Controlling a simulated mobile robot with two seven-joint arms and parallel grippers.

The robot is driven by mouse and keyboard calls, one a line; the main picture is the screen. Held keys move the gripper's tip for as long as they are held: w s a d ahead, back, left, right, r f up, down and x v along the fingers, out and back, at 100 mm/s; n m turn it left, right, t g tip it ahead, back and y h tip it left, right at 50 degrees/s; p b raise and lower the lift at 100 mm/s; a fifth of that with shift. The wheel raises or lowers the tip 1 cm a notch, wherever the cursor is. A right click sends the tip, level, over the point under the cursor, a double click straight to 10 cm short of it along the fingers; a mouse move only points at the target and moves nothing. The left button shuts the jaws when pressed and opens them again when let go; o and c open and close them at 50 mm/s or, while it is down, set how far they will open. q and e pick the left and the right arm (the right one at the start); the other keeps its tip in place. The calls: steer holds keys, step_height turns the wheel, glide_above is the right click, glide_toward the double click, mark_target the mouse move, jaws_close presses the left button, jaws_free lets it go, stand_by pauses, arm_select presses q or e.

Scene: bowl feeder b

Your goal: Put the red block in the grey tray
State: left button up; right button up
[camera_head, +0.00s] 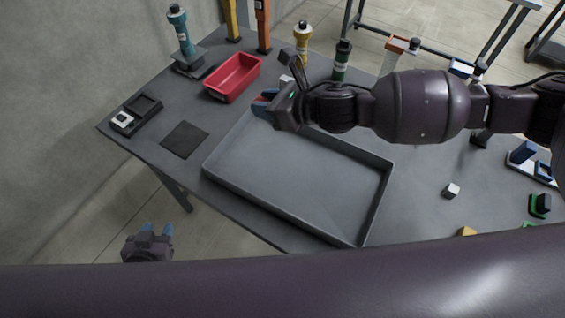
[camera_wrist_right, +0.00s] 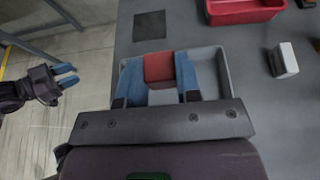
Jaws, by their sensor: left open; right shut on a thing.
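The red block (camera_wrist_right: 158,67) is between the blue fingers of my right gripper (camera_wrist_right: 159,76), which is shut on it. In the head view, my right gripper (camera_head: 263,102) shows at the tray's back-left corner, with the block mostly hidden by the fingers. The grey tray (camera_head: 290,180) is large, shallow and empty in its visible part. In the right wrist view, the tray (camera_wrist_right: 215,62) shows behind and beneath the held block; the exact height gap cannot be told. My left gripper (camera_head: 156,230) is open and empty, off the table's front-left edge; it also shows in the right wrist view (camera_wrist_right: 66,75).
A red bin (camera_head: 232,78) stands behind the tray. A dark square mat (camera_head: 184,140) and a black device (camera_head: 135,115) lie to its left. Bottle-like fixtures (camera_head: 182,35) line the back. A small white block (camera_head: 451,190) lies right of the tray.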

steer(key=b, duration=0.2)
glide_above(271, 161)
step_height(271, 161, down, 16)
steer(key=shift+r, duration=0.2)
step_height(271, 161, down, 3)
steer(key=shift+f, duration=0.35)
steer(key=shift+f+b, duration=0.2)
steer(key=shift+b, duration=0.1)
steer(key=o, duration=0.8)
steer(key=shift+o, duration=0.6)
steer(key=shift+r, duration=0.1)
